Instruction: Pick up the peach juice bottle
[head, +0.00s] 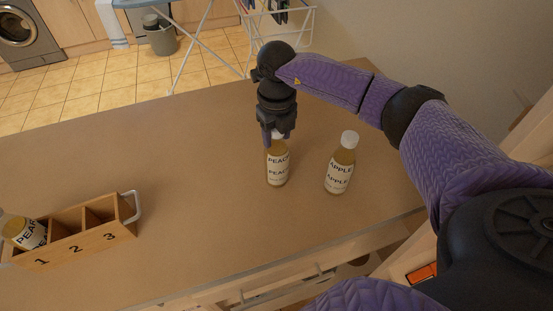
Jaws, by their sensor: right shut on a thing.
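The peach juice bottle (277,170) stands upright on the brown counter, its label reading PEACH. My right gripper (278,136) comes down from above and is shut on the bottle at its top. The fingers hide most of the cap and neck. I cannot tell whether the bottle's base is touching the counter or slightly above it. My left gripper is not in view.
An apple juice bottle (341,163) with a white cap stands just right of the peach bottle. A wooden caddy (108,238) numbered 1, 2, 3 sits at the left, with a pear bottle (25,231) at its left end. The counter (190,160) between is clear.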

